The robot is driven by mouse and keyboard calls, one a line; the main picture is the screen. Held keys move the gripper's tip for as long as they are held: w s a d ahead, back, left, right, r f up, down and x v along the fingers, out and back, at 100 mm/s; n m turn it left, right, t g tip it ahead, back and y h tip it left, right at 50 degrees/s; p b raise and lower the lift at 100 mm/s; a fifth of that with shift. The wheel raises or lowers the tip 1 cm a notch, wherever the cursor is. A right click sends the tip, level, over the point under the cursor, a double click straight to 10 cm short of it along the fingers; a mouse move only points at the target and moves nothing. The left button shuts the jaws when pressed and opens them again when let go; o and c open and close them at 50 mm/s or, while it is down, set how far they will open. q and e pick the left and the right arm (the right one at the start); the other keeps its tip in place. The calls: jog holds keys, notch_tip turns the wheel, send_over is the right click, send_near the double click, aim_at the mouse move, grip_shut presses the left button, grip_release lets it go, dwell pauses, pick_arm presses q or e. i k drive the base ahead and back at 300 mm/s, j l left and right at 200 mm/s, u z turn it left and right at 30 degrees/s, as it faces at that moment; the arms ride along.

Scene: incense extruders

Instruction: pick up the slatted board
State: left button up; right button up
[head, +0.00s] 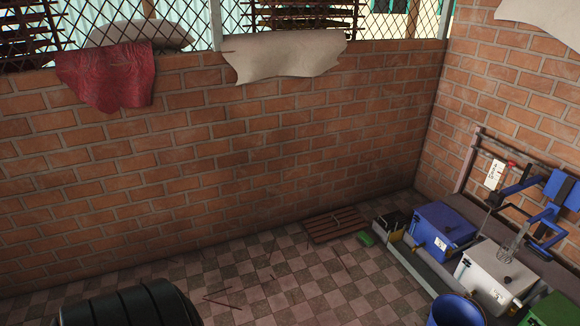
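The slatted board (335,225) is brown and wooden, with parallel slats. It lies flat on the checkered floor at the foot of the back brick wall, right of the picture's middle. A small green object (365,239) lies close to its right end. Neither of my grippers is in view, so nothing of mine shows near the board.
Right of the board stand a blue box (441,232), a white box (494,274), a blue bucket (456,311) and a machine with blue arms (546,214). A black ribbed object (130,306) is at lower left. Thin sticks (222,300) lie on otherwise open floor (310,285).

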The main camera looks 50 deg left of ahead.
aim_at(314, 225)
jog(key=u, duration=1.3)
